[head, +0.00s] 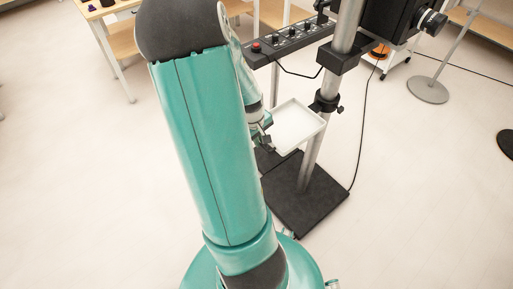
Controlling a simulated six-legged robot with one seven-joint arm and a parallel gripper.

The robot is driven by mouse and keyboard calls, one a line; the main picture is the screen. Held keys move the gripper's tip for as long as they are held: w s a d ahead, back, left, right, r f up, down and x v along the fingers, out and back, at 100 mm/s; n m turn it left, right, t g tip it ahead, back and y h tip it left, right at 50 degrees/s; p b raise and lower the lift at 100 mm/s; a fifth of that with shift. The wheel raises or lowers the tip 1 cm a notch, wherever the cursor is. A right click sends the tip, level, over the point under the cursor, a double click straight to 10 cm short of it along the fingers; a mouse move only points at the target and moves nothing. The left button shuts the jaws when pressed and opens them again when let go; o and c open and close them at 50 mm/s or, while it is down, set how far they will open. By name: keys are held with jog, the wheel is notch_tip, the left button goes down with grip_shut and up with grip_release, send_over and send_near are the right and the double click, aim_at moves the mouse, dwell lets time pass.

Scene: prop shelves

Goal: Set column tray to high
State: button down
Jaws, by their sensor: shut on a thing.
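The column tray (297,126) is a shallow white tray joined to a steel column (311,160) by a black clamp (325,103) with knobs. It sits low on the column, level or nearly so, well below the larger black collar (338,57). My gripper (265,138) is at the tray's left edge, shut on the tray's near left side. My own teal arm hides part of the gripper, so the exact contact is hard to see.
A black base plate (305,195) carries the column. A control panel (290,42) with a red button and a black camera-like device (400,20) stand above. A cable runs down on the right. A round stand base (428,90) is farther right. The floor in front is clear.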

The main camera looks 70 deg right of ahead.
notch_tip(320, 180, up, 13)
jog(key=shift+f, duration=0.2)
dwell(0.4)
jog(key=c, duration=2.1)
grip_release()
jog(key=o, duration=0.3)
notch_tip(320, 180, up, 14)
jog(key=w+a, duration=0.1)
jog(key=a, duration=0.1)
jog(key=shift+f, duration=0.25)
jog(key=shift+w+a, duration=0.15)
